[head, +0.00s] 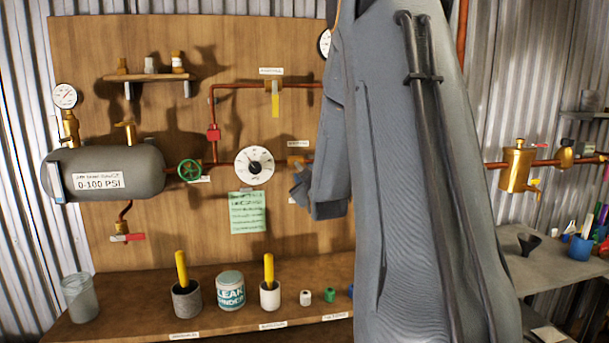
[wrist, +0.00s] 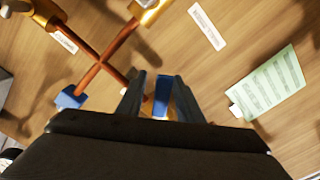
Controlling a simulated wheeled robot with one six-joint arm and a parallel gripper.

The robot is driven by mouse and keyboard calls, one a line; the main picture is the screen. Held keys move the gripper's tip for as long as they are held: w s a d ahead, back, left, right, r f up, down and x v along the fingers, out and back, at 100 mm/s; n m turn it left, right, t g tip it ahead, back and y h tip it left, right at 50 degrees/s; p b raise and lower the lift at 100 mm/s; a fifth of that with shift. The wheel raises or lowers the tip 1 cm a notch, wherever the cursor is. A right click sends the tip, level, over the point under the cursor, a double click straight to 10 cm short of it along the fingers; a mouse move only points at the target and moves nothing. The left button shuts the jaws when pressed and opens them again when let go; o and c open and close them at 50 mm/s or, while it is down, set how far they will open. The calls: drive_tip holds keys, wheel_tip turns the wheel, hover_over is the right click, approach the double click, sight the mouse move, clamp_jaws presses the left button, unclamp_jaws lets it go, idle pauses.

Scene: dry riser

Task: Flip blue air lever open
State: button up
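In the wrist view, a blue piece (wrist: 162,82), which looks like the blue air lever, shows between the two fingers of my gripper (wrist: 160,88). An orange-brown part shows just below it. My gripper's fingers are apart, one on each side of the blue piece; I cannot tell whether they touch it. In the head view, my gripper (head: 299,188) is only partly seen, close to the wooden board right of the white dial. My arm hides the blue lever there.
In the wrist view, copper pipes (wrist: 92,68) cross near a blue fitting (wrist: 70,97), with a green note (wrist: 271,82) at right. In the head view, a grey tank (head: 105,172), green valve wheel (head: 190,170) and yellow lever (head: 275,105) are left of my arm. Jars stand on the bench (head: 120,325).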

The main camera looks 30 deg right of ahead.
drive_tip(key=b+v, duration=0.2)
drive_tip(key=v, duration=0.6)
idle(0.4)
drive_tip(key=shift+w, duration=0.1)
